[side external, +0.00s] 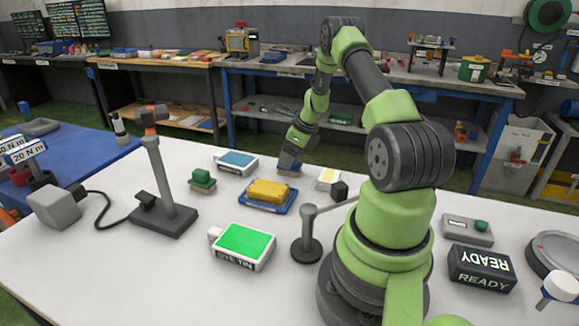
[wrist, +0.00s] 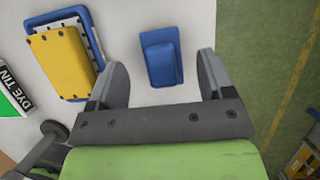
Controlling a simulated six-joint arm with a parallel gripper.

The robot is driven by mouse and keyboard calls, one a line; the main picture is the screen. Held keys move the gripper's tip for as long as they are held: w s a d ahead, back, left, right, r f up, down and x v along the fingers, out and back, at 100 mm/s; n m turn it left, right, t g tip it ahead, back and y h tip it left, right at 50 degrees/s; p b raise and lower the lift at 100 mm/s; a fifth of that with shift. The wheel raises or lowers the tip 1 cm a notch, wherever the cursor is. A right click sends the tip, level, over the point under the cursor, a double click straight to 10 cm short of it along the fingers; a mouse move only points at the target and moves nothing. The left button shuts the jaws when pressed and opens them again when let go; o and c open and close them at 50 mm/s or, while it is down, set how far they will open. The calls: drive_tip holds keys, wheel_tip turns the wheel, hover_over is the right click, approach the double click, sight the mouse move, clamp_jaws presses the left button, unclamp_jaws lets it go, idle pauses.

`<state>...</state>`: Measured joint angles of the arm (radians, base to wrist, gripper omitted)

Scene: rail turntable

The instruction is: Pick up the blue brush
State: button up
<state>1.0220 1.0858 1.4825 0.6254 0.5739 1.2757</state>
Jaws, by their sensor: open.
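The blue brush (wrist: 162,57) lies on the white table in the wrist view, a small block with a raised darker blue grip. My gripper (wrist: 160,77) is open, with one finger left and one right of the brush in the picture. The brush is between or just beyond the fingertips, and nothing is held. In the side view my gripper (side external: 289,161) is low over the table's far side. The brush (side external: 288,172) shows only partly beneath it, so I cannot tell the exact height gap.
A yellow block on a blue tray (side external: 285,208) stands near the brush. A green brush (side external: 202,181), a blue-topped tin (side external: 236,161), a green dye tin (side external: 243,245) and a grey post (side external: 307,235) stand around. The table's far edge is close behind the brush.

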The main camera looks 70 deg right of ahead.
drive_tip(key=x, duration=0.3)
drive_tip(key=shift+f, duration=0.1)
drive_tip(key=shift+c, duration=0.2)
drive_tip(key=c, duration=1)
wheel_tip(320, 180, up, 10)
drive_tip(key=shift+r, duration=0.1)
